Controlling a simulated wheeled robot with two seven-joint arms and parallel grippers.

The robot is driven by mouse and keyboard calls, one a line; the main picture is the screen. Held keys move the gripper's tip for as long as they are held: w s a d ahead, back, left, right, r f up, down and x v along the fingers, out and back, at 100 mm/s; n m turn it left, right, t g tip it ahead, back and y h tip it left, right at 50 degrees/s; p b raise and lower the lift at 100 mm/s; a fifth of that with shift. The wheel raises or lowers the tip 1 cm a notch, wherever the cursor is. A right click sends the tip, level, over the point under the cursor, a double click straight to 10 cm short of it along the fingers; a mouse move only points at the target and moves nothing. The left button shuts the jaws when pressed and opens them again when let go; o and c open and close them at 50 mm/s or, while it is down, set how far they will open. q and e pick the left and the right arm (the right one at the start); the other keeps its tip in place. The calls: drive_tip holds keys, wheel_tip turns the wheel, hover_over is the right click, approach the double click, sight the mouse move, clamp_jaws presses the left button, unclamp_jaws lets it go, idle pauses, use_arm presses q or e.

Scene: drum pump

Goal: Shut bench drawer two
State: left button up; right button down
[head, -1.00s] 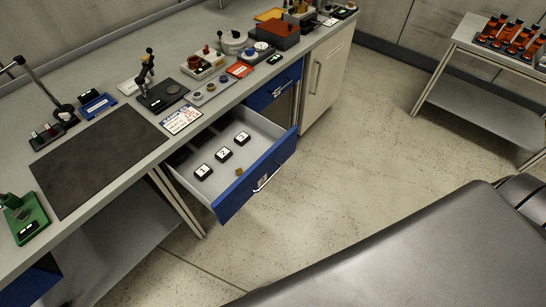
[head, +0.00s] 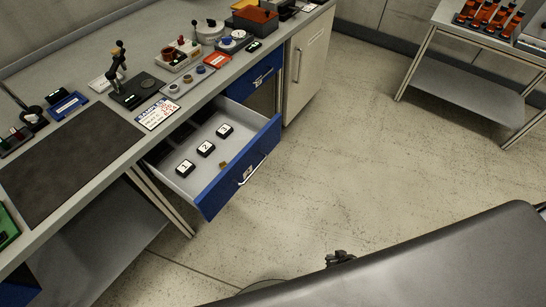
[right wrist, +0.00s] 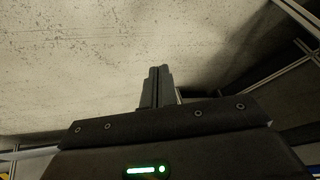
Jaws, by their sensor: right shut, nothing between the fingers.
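The bench drawer (head: 240,172) with a blue front stands pulled out from under the bench in the head view. Its grey tray holds three black blocks (head: 205,149) labelled 1, 2 and 3 and a small brass-coloured piece (head: 223,164). The metal handle (head: 251,170) is on its front. My right gripper (head: 341,257) shows at the lower middle, low over the floor, to the right of and apart from the drawer. In the right wrist view its fingers (right wrist: 157,84) are shut together with nothing between them. My left gripper is not in view.
The bench top carries a dark mat (head: 70,165), a sample card (head: 157,114) and several small devices. A shut blue drawer (head: 260,82) and a white cabinet (head: 307,75) stand beyond the open drawer. A side table (head: 475,75) holds orange-capped tubes. Floor in front is clear.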

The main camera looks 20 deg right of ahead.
drive_tip(key=w+r+m+t+y+b, duration=0.1)
drive_tip(key=w+r+m+t+b, duration=0.15)
drive_tip(key=w, duration=0.85)
drive_tip(key=m+t+y+b, duration=0.6)
drive_tip(key=y+b, duration=0.2)
drive_tip(key=y, duration=0.2)
approach(263, 148)
drive_tip(key=shift+n+g, duration=0.25)
drive_tip(key=x, duration=0.5)
drive_tip(key=shift+w+r+p, duration=0.15)
drive_tip(key=shift+r+p, duration=0.05)
drive_tip(key=shift+p, duration=0.1)
drive_tip(key=shift+w+a, duration=0.5)
drive_tip(key=shift+w, duration=0.05)
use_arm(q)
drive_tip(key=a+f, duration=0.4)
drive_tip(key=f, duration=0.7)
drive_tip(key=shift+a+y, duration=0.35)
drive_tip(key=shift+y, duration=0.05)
